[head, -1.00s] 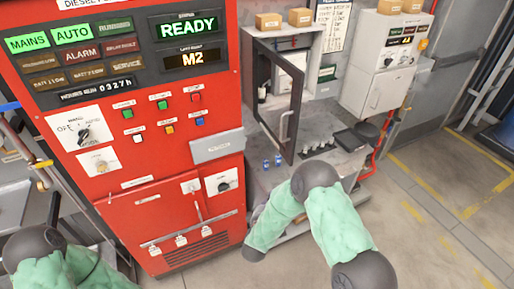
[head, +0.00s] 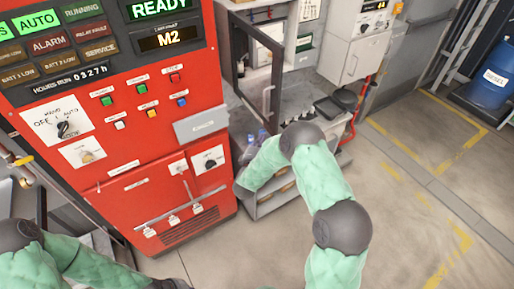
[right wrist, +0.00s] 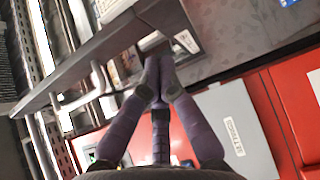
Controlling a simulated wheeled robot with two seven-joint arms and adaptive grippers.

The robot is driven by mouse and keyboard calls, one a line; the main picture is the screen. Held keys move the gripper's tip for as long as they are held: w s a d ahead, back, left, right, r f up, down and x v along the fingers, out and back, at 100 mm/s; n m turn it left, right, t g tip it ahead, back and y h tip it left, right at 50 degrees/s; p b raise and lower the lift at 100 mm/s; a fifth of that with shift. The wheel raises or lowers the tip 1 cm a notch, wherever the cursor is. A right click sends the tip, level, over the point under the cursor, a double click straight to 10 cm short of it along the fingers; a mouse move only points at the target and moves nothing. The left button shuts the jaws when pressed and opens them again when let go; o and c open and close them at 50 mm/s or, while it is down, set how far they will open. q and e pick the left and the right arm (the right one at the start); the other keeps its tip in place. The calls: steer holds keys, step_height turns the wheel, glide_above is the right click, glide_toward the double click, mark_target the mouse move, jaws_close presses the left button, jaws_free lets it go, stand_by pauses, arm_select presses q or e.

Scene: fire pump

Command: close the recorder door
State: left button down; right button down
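The recorder door (head: 270,82) is a dark-framed, glazed door standing open on the grey recorder cabinet (head: 300,22), with a bar handle on it. My right arm reaches toward the bench below the door; its gripper is largely hidden in the head view. In the right wrist view my right gripper (right wrist: 161,72) has purple fingers with their tips together and nothing clearly between them. A dark bar, likely the door's frame (right wrist: 95,50), runs close beyond the tips, with a pale handle (right wrist: 82,97) beside it. I cannot tell whether they touch. My left gripper is out of sight.
The red pump panel (head: 115,150) stands left of the cabinet, with a grey box (head: 201,125) on its front. Small items (head: 325,108) and a black tray (head: 345,98) lie on the bench. A blue drum (head: 492,75) stands far right.

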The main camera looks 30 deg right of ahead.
mark_target(272, 129)
steer(key=d, duration=0.3)
steer(key=shift+s+d, duration=0.1)
steer(key=shift+d, duration=0.1)
